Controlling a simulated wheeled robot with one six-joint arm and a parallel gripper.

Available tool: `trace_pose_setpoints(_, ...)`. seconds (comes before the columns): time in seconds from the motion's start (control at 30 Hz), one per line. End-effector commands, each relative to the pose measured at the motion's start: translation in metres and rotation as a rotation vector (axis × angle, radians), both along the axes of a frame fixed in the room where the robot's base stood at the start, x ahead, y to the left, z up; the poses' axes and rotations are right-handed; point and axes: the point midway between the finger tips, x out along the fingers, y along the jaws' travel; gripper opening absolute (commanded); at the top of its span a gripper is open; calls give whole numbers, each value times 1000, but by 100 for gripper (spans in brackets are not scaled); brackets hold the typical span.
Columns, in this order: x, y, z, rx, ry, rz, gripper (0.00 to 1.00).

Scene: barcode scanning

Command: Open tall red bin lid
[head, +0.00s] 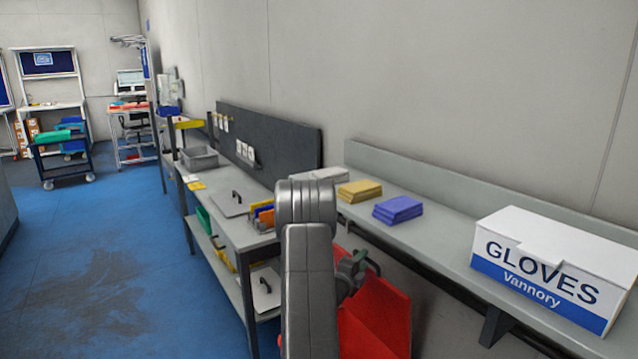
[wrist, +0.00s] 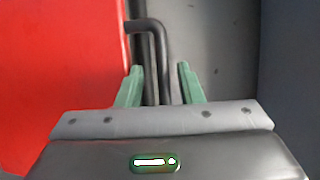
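The red bin (head: 375,322) stands below the wall shelf in the head view, partly hidden behind my arm. Its red surface (wrist: 55,65) fills the left of the wrist view. A black bent bar handle (wrist: 155,45) comes off the red edge and runs down between my green fingertips. My gripper (wrist: 160,80) is open, with a finger on each side of the bar and a gap showing on the right. In the head view my gripper (head: 352,268) is by the bin's top, mostly hidden by my arm. I cannot tell whether the lid is raised.
A long grey shelf (head: 440,232) runs along the right wall, holding a white glove box (head: 550,265), purple cloths (head: 398,209) and yellow cloths (head: 360,190). A grey workbench (head: 228,228) with a dark back panel stands left of my arm. The blue floor (head: 120,240) at left is clear.

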Motion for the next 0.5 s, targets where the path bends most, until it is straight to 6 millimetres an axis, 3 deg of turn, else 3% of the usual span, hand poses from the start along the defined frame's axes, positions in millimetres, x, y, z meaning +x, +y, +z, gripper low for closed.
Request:
trace_pose_setpoints(0.33,10,-16,9,46,31,-1,34)
trace_pose_setpoints(0.5,-19,5,2,46,32,3,34)
